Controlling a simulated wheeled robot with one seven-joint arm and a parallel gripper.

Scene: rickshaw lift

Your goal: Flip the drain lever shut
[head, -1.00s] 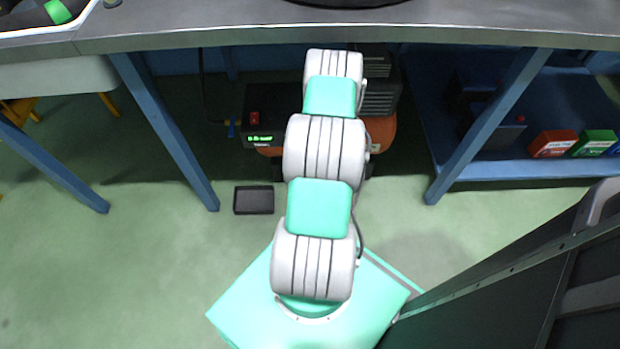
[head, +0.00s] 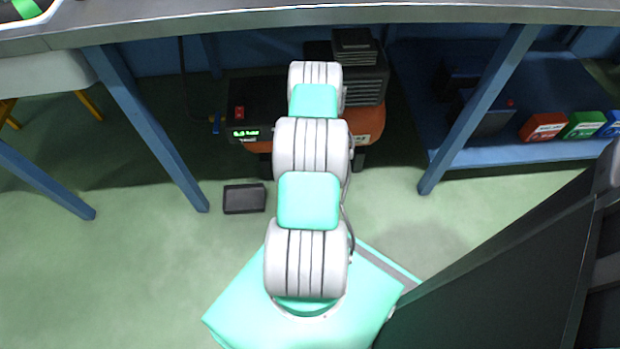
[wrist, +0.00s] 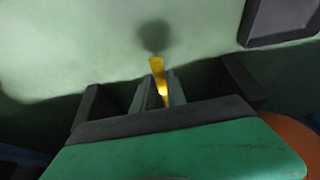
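The drain lever is probably the narrow yellow bar (wrist: 157,75) in the wrist view, with a bright spot low on it. My gripper (wrist: 157,79) shows there from behind, with a green body and a dark crossbar. Two slim grey fingers stand close on either side of the yellow bar. Whether they press on it cannot be told. In the head view, the orange tank (head: 368,125) of a compressor stands under the bench. My arm covers part of it and hides my gripper and the lever.
A dark box (head: 250,118) with a red switch and green display is left of the tank. A black tray (head: 244,199) lies on the floor. Blue bench legs (head: 478,112) flank the space. A shelf at right holds small coloured boxes (head: 583,125). Green floor is open at left.

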